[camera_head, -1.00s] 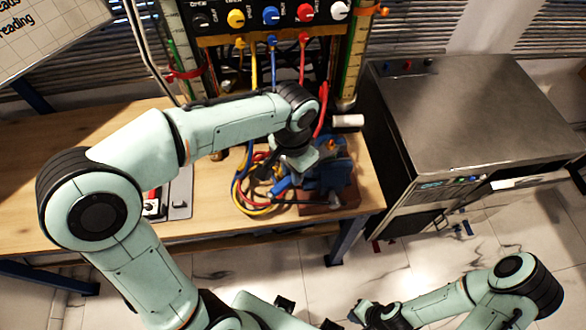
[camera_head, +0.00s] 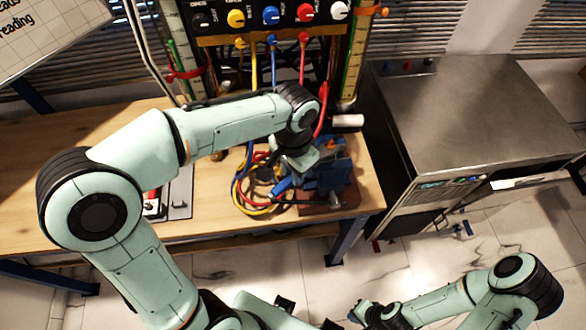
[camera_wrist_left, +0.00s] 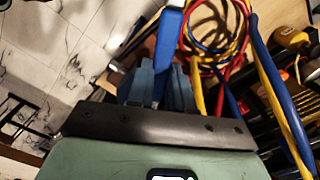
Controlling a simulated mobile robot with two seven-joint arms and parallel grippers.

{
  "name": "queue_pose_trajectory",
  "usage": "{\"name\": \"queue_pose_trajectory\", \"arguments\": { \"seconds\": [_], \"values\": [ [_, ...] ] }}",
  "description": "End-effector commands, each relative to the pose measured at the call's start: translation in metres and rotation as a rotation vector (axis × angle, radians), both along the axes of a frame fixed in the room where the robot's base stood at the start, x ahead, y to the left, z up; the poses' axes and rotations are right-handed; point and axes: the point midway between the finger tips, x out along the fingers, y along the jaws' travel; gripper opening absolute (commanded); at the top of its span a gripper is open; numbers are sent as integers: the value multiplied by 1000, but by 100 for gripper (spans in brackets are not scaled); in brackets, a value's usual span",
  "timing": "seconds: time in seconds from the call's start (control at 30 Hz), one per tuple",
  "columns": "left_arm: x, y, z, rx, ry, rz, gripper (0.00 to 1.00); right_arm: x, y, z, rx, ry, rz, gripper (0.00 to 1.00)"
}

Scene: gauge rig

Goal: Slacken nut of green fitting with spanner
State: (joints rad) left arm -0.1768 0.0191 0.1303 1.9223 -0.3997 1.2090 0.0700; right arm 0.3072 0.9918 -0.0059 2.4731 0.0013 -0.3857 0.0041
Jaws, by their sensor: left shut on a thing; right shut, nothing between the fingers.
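My left gripper (camera_head: 284,172) is over the right part of the wooden bench, with its fingers largely hidden by its own wrist. It is shut on a blue-handled tool, apparently the spanner (camera_head: 283,187), beside the blue vise (camera_head: 328,176). In the left wrist view the blue handle (camera_wrist_left: 168,42) stands out beyond the dark gripper edge. Whether the spanner's jaw is on a nut cannot be seen. I cannot make out the green fitting or its nut. My right gripper (camera_head: 364,312) is shut and empty, low in front of the bench.
Red, yellow and blue hoses (camera_head: 244,190) loop left of the vise and rise to the panel of coloured knobs (camera_head: 270,15). A white roll (camera_head: 348,121) lies behind the vise. A steel cabinet (camera_head: 470,110) stands right.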

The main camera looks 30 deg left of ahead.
Motion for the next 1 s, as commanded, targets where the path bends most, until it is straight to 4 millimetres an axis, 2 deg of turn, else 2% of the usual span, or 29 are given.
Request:
{"name": "queue_pose_trajectory", "arguments": {
  "seconds": [0.6,1.0],
  "values": [
    [-6,-24,0,-1,0,189,0,-4,0,-6,0,4,0,0],
    [-7,-27,0,-1,2,213,0,-4,0,-6,0,5,-1,0]
  ]
}}
